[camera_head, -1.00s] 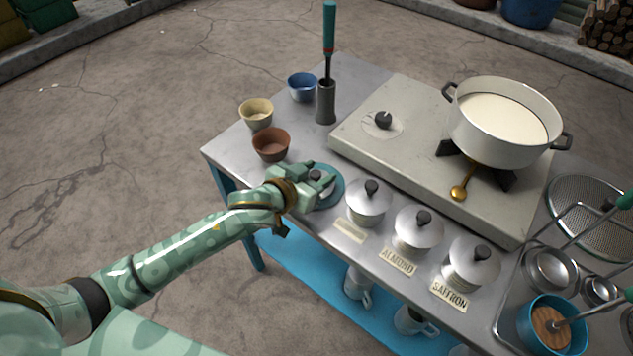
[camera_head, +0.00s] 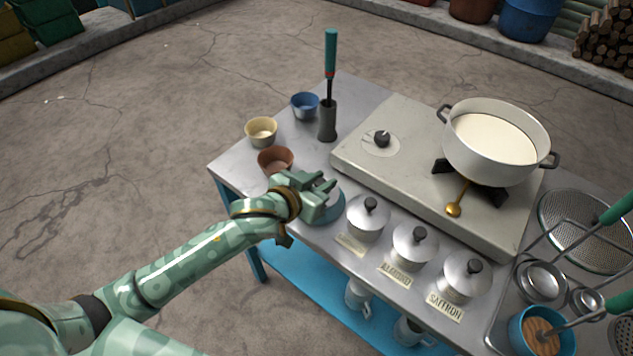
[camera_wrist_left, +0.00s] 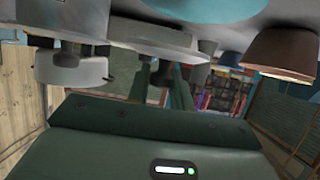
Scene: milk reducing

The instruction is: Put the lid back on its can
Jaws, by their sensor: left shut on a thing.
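Three silver cans stand in a row to the right of the gripper: a left can (camera_head: 365,222), the almond can (camera_head: 412,248) and the saffron can (camera_head: 464,279). Each shows a domed top with a black knob. In the left wrist view, my fingers (camera_wrist_left: 163,82) are dark and blurred, beside a pale round object (camera_wrist_left: 150,38). My right gripper is not in view.
A brown bowl (camera_head: 275,161) stands close behind my gripper, with a cream bowl (camera_head: 261,131) and a blue bowl (camera_head: 305,106) beyond. The stove (camera_head: 395,165) carries a pot of milk (camera_head: 495,145). Strainers and a teal cup (camera_head: 535,335) crowd the right.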

